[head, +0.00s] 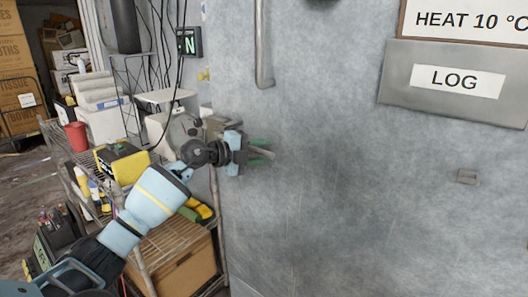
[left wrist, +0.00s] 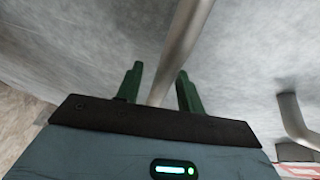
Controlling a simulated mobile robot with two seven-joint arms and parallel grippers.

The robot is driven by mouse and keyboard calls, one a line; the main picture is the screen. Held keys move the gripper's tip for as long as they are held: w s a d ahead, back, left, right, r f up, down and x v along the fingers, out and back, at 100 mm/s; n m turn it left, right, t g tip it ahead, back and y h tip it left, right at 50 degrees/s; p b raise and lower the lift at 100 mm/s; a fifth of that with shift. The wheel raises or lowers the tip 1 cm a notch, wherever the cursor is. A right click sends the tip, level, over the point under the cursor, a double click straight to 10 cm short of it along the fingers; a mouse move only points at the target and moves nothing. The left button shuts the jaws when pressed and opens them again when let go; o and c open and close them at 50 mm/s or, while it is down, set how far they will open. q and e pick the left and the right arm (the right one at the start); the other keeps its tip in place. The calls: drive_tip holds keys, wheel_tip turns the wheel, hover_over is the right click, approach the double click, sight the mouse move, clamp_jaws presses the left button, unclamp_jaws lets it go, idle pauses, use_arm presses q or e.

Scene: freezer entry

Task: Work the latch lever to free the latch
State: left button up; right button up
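The latch lever (head: 264,153) is a short grey metal bar on the grey freezer wall, seen in the head view at the green fingertips. In the left wrist view the bar (left wrist: 183,38) runs from between the fingers up and to the right. My left gripper (head: 259,149) is at the lever, its green fingers apart with the bar between them. In the left wrist view, the fingers (left wrist: 160,88) show a gap on the bar's left; the bar passes close to the right finger. The lever's mount is largely hidden by the gripper. My right gripper is not in view.
A vertical pipe handle (head: 264,45) is on the panel above the gripper; a bent grey pipe (left wrist: 290,115) is at right in the left wrist view. A loaded wire shelf (head: 165,238) stands left. A LOG holder (head: 400,75) is upper right. The lower right wall is clear.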

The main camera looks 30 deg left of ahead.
use_arm(q)
drive_tip(key=shift+w+d+f, duration=0.15)
drive_tip(key=shift+w+d, duration=0.15)
drive_tip(key=shift+w, duration=0.2)
clamp_jaws()
drive_tip(key=shift+s, duration=0.1)
